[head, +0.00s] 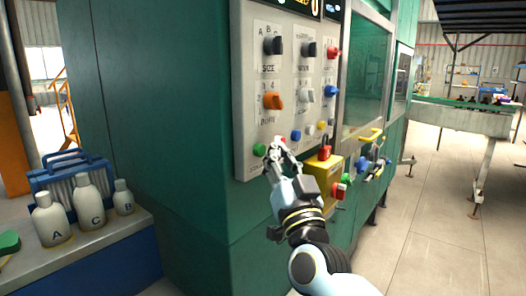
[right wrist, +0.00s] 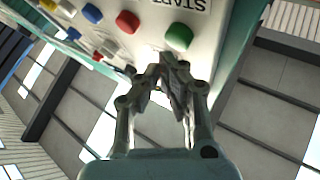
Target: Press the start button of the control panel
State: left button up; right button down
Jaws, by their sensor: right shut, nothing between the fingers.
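The control panel (head: 246,100) is a light grey plate on the green machine, with knobs and coloured buttons. The green start button (head: 259,150) sits at its lower left; in the right wrist view the green button (right wrist: 179,37) is beside a "START" label (right wrist: 187,4). My right gripper (head: 277,150) is shut and empty, its fingertips just right of the green button in the head view. In the right wrist view the fingertips (right wrist: 168,65) lie just below the button; I cannot tell whether they touch the panel. My left gripper is not in view.
A red button (right wrist: 127,22) is beside the green one. A yellow box (head: 325,172) with a red button is right of my gripper. Bottles (head: 90,204) and a blue rack (head: 70,168) stand on a bench at left.

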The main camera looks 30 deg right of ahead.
jog(key=shift+w+a, duration=0.15)
jog(key=shift+w, duration=0.2)
